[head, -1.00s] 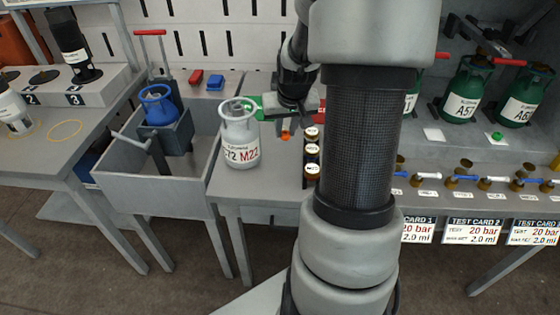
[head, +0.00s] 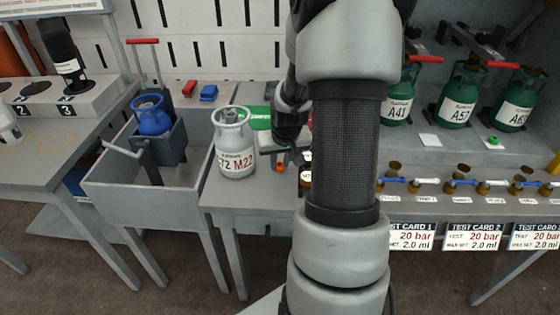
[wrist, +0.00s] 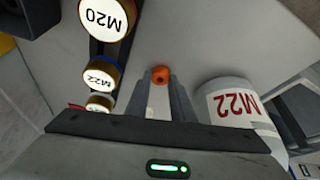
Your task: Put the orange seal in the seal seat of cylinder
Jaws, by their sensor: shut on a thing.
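My gripper (wrist: 162,95) is shut on the small orange seal (wrist: 160,75), which sits between the fingertips in the wrist view. In the head view the seal (head: 280,167) shows just below my gripper (head: 284,157), to the right of the white cylinder. The white cylinder (head: 236,155), marked M22, stands upright on the table; its labelled side also shows right of the fingers in the wrist view (wrist: 235,105). The seal is apart from the cylinder. The cylinder's valve and handle ring (head: 230,115) are at its top; the seal seat cannot be made out.
Several round-topped pots, with labels such as M20 (wrist: 103,17), stand left of the fingers in the wrist view. A grey bin with a blue cylinder (head: 152,118) is to the left. Green cylinders (head: 458,100) stand at the right. My arm hides part of the middle.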

